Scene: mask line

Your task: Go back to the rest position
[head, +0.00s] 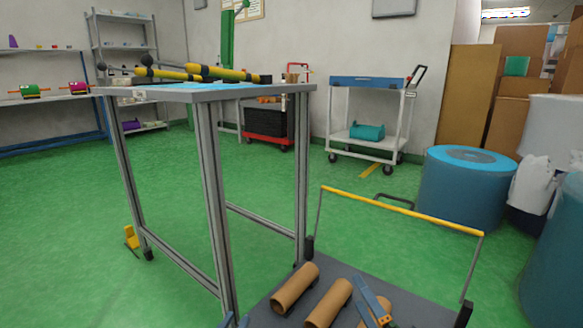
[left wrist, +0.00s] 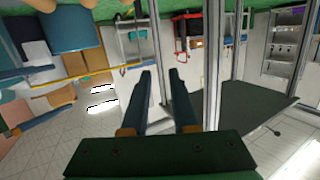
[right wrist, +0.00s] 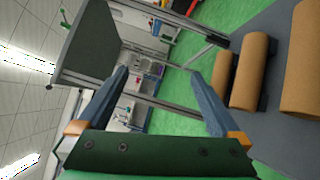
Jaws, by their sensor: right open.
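My left gripper (left wrist: 159,74) shows its two dark blue fingers partly apart in the left wrist view, with nothing between them. My right gripper (right wrist: 159,73) is open wide and empty in the right wrist view. In the head view its blue and orange finger (head: 372,300) is at the bottom, in front of the brown rolls (head: 296,288) on the grey cart (head: 412,297). The rest of both arms is hidden.
A metal-framed table (head: 210,95) with yellow and black rods (head: 215,73) stands close ahead on the left. The cart's yellow handle bar (head: 400,210) rises at the right. Blue barrels (head: 462,190) stand further right. Green floor (head: 60,220) is clear at left.

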